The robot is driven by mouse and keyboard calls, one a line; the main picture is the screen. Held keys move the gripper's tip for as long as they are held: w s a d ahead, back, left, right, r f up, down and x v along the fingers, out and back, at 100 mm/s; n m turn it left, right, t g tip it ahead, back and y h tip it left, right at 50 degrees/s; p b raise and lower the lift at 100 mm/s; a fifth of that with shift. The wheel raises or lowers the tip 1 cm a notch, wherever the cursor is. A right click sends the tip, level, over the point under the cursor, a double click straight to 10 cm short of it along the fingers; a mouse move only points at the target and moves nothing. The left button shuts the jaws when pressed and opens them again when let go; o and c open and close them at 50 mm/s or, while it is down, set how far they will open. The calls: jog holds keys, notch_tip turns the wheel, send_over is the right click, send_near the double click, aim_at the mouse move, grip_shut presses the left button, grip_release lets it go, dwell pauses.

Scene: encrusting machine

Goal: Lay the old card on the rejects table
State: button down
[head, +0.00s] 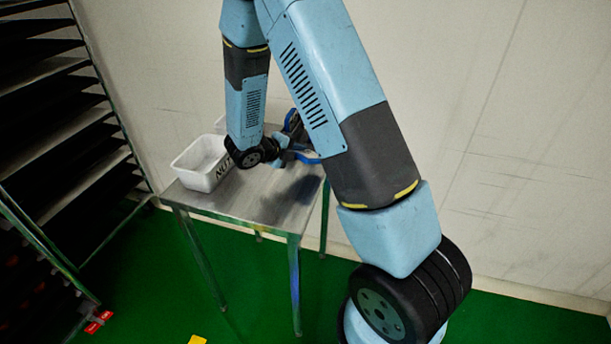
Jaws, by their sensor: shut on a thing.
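A metal table (268,206) with green legs stands against the pale wall; no label shows whether it is the rejects table. My gripper (303,152), with blue parts, is over the back right of the tabletop, partly hidden behind my own arm. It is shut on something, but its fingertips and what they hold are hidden. I cannot make out the old card in this view. A dark shadow lies on the tabletop below my gripper.
A white bin (193,171) with black lettering, partly covered by my arm, stands on the table's left side. A dark shelved rack (52,150) fills the left. A yellow object (197,340) shows at the bottom edge. The front of the tabletop is bare.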

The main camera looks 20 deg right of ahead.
jog(key=shift+f, duration=1.7)
jog(key=c, duration=1.2)
grip_release()
jog(key=shift+v, duration=4)
jog(key=shift+w, duration=0.1)
